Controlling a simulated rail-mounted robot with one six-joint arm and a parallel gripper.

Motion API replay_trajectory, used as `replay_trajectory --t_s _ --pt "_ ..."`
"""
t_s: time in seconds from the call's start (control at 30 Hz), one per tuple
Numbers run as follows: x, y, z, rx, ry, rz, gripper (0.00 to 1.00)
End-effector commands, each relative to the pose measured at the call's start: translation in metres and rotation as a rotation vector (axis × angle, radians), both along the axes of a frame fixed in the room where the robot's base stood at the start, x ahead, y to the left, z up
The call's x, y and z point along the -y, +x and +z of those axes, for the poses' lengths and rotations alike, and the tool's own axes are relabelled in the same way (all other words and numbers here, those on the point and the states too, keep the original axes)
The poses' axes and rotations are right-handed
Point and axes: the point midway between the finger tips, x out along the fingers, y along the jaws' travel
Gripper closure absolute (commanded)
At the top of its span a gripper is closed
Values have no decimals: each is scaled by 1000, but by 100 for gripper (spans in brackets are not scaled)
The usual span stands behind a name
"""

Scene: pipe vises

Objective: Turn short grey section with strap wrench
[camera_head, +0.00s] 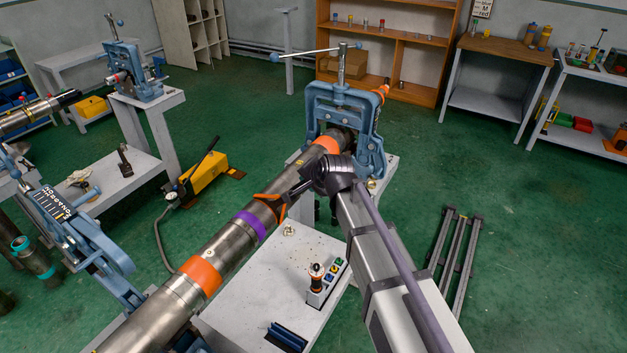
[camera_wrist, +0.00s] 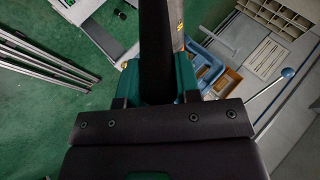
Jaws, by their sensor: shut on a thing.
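A long grey metal pipe (camera_head: 228,247) runs from the lower left up to a blue pipe vise (camera_head: 345,100), which grips its far end. It carries orange bands (camera_head: 203,276) and a purple band (camera_head: 251,224). The strap wrench's orange strap (camera_head: 270,197) is around the grey stretch just beyond the purple band. My gripper (camera_head: 306,187) is to the right of the pipe, shut on the black handle of the strap wrench. In the wrist view the dark handle (camera_wrist: 156,45) stands between the green fingers of my gripper (camera_wrist: 156,85). Whether the strap is tight cannot be told.
A white bench (camera_head: 262,290) under the pipe holds a small switch box (camera_head: 326,284). A yellow hand pump (camera_head: 204,172) is on the floor to the left. Metal rails (camera_head: 455,255) lie on the right floor. Another vise (camera_head: 137,72) stands back left.

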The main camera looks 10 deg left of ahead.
Motion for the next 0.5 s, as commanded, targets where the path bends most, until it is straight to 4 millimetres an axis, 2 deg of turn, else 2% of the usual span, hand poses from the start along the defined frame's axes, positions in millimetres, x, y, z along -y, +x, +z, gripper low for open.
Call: replay_trajectory --t_s 0.5 --pt "-24 10 21 -43 -95 2 100"
